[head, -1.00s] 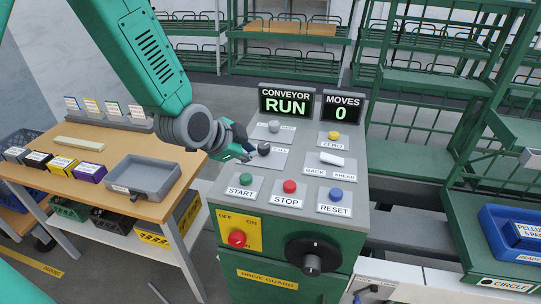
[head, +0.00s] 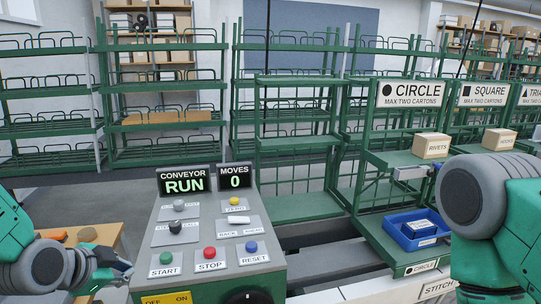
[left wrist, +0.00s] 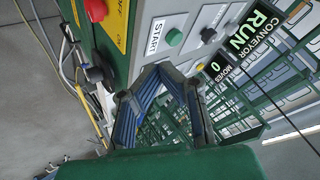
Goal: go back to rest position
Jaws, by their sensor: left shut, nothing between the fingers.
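My left gripper (head: 116,272) is low at the left of the head view, shut and empty, to the left of the control panel (head: 204,227) and apart from it. The conveyor display (head: 184,181) reads RUN and the moves display (head: 235,176) reads 0. On the panel are a green start button (head: 166,258), a red stop button (head: 209,252) and a blue reset button (head: 251,247). My right arm shows at the right; its gripper is out of view.
A wooden table (head: 100,236) stands behind my left arm. Green racks stand behind the panel. At the right, the circle rack holds a blue bin (head: 398,240) and a rivets carton (head: 432,145). A loose cable (left wrist: 62,70) hangs beside the console.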

